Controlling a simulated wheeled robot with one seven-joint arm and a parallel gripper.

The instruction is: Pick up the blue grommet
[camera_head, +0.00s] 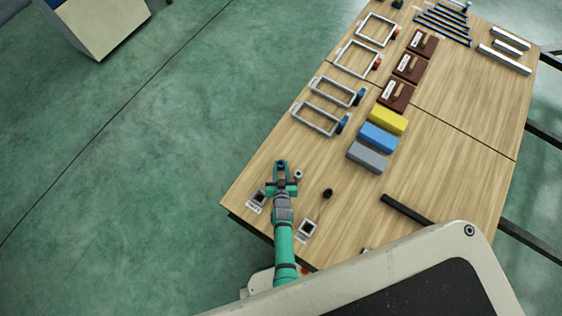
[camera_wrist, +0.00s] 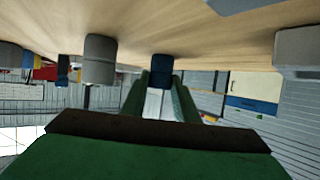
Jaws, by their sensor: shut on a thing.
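The blue grommet (camera_head: 281,164) is a small dark blue ring-like piece near the left edge of the wooden table. My gripper (camera_head: 281,169) is shut on it, with the grommet between the fingertips. In the wrist view the dark blue grommet (camera_wrist: 161,70) sits at the ends of the two green fingers (camera_wrist: 161,85), close to the table surface. I cannot tell whether it touches the table. A grey grommet (camera_head: 298,175) stands just right of my gripper and shows as a grey cylinder in the wrist view (camera_wrist: 100,58).
A black grommet (camera_head: 327,193) stands farther right. Small square labelled holders (camera_head: 256,206) and (camera_head: 306,236) lie either side of my arm. Grey frames (camera_head: 316,119), yellow, blue (camera_head: 378,138) and grey blocks, and brown boxes (camera_head: 410,68) lie beyond. The table's left edge is close.

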